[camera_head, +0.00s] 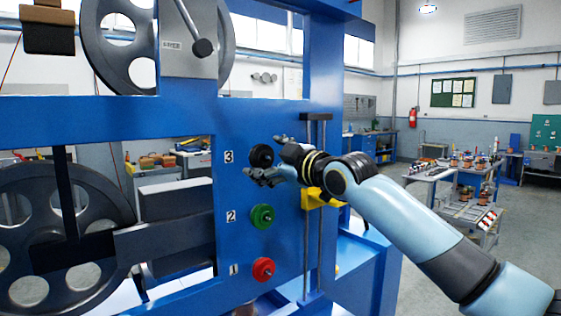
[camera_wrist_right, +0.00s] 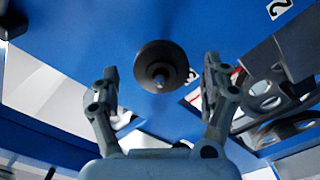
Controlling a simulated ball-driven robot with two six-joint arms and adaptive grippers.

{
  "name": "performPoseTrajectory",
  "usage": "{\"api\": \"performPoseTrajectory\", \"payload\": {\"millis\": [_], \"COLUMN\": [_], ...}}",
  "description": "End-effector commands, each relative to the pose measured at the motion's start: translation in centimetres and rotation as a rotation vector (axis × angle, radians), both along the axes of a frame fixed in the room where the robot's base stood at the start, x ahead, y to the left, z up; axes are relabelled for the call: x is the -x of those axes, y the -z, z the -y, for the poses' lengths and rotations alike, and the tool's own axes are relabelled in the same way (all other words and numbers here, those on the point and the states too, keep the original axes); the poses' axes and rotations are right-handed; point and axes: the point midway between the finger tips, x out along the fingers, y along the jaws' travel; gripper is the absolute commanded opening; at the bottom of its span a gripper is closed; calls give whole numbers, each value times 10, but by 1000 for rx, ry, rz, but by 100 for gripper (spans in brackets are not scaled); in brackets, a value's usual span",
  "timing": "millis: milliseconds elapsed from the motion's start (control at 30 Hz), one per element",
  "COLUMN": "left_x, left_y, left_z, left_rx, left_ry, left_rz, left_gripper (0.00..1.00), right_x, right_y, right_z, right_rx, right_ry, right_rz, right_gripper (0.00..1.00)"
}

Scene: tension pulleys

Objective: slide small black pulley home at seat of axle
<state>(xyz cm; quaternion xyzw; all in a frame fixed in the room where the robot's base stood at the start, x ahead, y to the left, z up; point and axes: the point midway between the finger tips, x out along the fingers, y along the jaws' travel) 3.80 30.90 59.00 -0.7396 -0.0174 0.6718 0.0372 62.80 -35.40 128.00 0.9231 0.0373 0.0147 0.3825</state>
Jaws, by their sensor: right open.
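The small black pulley (camera_head: 261,155) sits on the axle beside the number 3 label on the blue panel. In the right wrist view the black pulley (camera_wrist_right: 161,66) shows face on, with the axle's metal tip (camera_wrist_right: 160,80) sticking out of its centre. My right gripper (camera_head: 262,158) is open in front of the panel, its fingers above and below the pulley. In the right wrist view the fingers (camera_wrist_right: 160,80) stand apart to the left and right of the pulley, with gaps on both sides. Whether the pulley touches the panel is hard to tell. My left gripper is out of view.
A green pulley (camera_head: 262,216) sits by label 2 and a red pulley (camera_head: 263,269) by label 1, below the black one. A yellow block (camera_head: 316,197) and vertical rods (camera_head: 313,240) stand close to my right wrist. Large dark wheels (camera_head: 60,235) are at left.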

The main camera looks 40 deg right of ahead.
Motion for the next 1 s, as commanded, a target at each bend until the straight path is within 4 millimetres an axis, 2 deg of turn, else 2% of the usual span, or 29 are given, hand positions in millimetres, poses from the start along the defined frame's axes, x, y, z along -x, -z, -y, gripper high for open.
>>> {"api": "performPoseTrajectory", "payload": {"millis": [300, 433, 700, 1000], "left_x": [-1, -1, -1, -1], "left_y": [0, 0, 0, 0], "left_z": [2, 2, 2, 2], "left_rx": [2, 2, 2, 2], "left_ry": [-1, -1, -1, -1], "left_rz": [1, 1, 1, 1], "left_gripper": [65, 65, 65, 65], "right_x": [67, 89, 110, 113], "right_y": [2, 1, 0, 0], "right_z": [6, 6, 9, 8], "right_rx": [12, 11, 7, 1], "right_ry": [-1, -4, -1, -2], "right_rz": [-5, -3, 0, 2], "right_gripper": [81, 81, 81, 81]}}
